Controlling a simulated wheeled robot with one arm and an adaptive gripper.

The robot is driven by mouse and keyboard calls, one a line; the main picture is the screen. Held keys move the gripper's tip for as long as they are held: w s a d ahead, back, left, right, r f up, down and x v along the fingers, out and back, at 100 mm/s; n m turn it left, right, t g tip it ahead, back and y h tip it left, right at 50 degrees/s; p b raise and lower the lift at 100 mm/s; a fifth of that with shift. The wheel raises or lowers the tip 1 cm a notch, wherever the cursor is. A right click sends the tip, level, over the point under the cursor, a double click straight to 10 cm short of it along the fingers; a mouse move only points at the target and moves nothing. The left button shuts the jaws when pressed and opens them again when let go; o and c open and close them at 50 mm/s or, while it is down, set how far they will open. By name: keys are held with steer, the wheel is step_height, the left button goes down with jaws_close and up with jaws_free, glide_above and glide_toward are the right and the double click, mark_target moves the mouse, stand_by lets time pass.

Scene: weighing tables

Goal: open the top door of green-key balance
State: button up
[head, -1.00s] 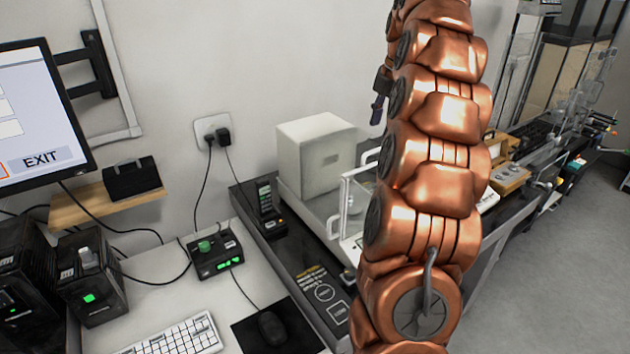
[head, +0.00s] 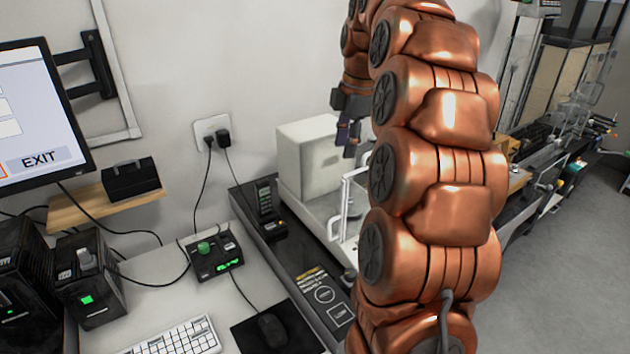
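A balance with a large white housing (head: 305,160) and a clear-walled chamber with a white frame (head: 346,200) stands on the dark bench behind my arm. My arm hides its right part. I see no green key on it, so I cannot tell if it is the green-key one, nor whether its top door is open. My gripper (head: 348,140) hangs with its dark fingers pointing down, in front of or above the right side of the white housing. It appears apart from the chamber. The fingers are too small to tell if they are open or shut.
A black box with a green knob (head: 215,255), a keyboard (head: 178,338) and a mouse (head: 271,326) lie on the white desk at left. More glass-walled equipment (head: 560,105) lines the right side.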

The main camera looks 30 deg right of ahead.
steer(key=s+a+f+m+g, duration=0.1)
steer(key=s+a+f+m, duration=0.2)
steer(key=a, duration=0.7)
steer(key=shift+s+a+f+b, duration=0.25)
steer(key=shift+s+f+b, duration=0.1)
steer(key=shift+f, duration=0.05)
